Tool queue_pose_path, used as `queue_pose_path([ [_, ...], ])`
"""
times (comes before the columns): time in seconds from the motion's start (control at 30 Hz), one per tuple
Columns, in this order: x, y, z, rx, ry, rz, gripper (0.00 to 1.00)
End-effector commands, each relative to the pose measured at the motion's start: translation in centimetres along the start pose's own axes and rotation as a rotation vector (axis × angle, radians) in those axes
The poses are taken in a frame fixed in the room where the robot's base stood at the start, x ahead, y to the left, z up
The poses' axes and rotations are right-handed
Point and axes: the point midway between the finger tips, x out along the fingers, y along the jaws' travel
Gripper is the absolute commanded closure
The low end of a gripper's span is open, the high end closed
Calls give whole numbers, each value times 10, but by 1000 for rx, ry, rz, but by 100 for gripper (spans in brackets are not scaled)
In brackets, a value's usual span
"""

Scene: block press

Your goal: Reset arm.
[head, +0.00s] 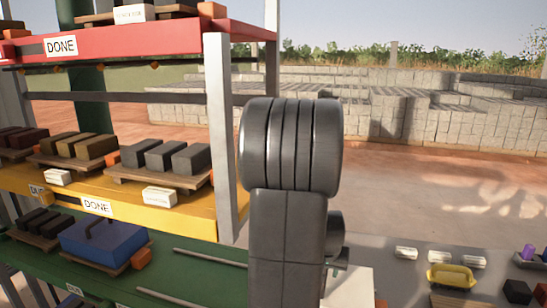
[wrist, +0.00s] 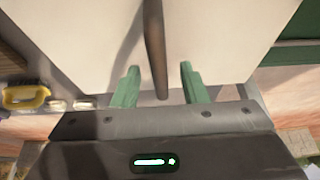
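My gripper (wrist: 160,66) shows in the wrist view with its two green fingers apart. A dark brown rod (wrist: 153,40) runs down between them, with a gap visible on either side. Whether the rod is fixed to the white panel (wrist: 80,35) behind it, I cannot tell. In the head view my dark grey arm stands upright in the middle. A white surface (head: 350,290) shows just right of the arm's lower part.
At left stands a rack with a red shelf (head: 130,42), a yellow shelf (head: 150,213) and a green shelf (head: 200,282), holding blocks on pallets. A blue box (head: 103,243) sits low. At right, a grey table (head: 390,268) holds a yellow handled item (head: 450,276) and dark blocks.

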Motion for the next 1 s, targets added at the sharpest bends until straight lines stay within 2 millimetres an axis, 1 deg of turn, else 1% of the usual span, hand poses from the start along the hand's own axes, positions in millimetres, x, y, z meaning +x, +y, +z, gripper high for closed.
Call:
queue_pose_path([
  [0.03, 5, 0, 0, 0, -1, 0, 61],
  [0.17, 12, 0, 0, 1, -1, 0, 61],
  [0.73, 8, 0, 0, 0, 1, 0, 61],
  [0.87, 0, 0, -1, 0, 4, 0, 61],
  [1.0, -15, 0, -1, -1, 5, -1, 61],
])
